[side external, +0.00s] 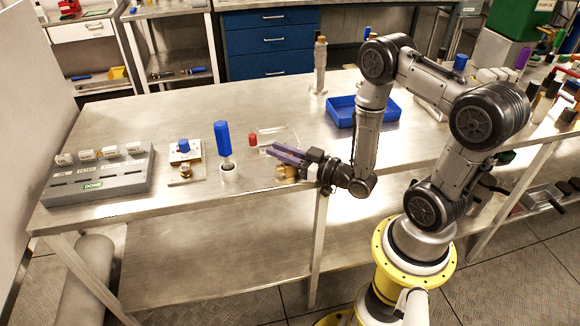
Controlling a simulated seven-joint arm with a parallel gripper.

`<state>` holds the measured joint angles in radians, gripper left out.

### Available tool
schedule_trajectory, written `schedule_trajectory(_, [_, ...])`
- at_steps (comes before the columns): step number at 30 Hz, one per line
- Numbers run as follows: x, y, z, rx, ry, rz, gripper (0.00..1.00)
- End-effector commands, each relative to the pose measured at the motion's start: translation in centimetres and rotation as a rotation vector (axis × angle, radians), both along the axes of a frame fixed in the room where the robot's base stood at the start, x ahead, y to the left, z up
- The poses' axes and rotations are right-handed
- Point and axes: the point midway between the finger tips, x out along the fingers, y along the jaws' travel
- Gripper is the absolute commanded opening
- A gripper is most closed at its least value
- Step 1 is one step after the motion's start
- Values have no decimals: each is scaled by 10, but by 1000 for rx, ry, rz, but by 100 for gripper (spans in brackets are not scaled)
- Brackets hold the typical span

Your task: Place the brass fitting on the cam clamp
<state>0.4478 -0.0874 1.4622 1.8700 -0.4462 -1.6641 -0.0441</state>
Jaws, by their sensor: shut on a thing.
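My gripper (272,150) is low over the front part of the steel bench, its purple fingers pointing left. It is shut on a small tan-gold piece (285,172), which I take to be the brass fitting; it shows just below the fingers, and the fingers hide part of it. Whether it touches the bench I cannot tell. To the left stands a small pale fixture with a blue knob (183,146) and a gold-coloured part (186,170) at its front. A red knob (253,139) stands by a clear plate just behind the fingers. Which of these is the cam clamp I cannot tell.
A blue-handled tool (222,138) stands upright in a white holder (229,173) left of my gripper. A grey rack (98,178) with several white-topped pieces is at the far left. A blue tray (340,112) lies behind. Bare bench (185,108) shows behind the fixtures.

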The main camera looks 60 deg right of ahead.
Motion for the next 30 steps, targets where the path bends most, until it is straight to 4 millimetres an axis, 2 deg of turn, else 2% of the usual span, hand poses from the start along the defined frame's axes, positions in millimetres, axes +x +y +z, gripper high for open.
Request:
schedule_trajectory(9, [0,0,1,-1,-4,0,0])
schedule_trajectory(13, [1,-1,10,-3,-6,0,0])
schedule_trajectory(17, [1,0,28,-3,-8,0,0])
schedule_trajectory(24, [1,0,74,-4,-9,0,0])
schedule_trajectory(30, [3,0,97,-3,-6,-5,0])
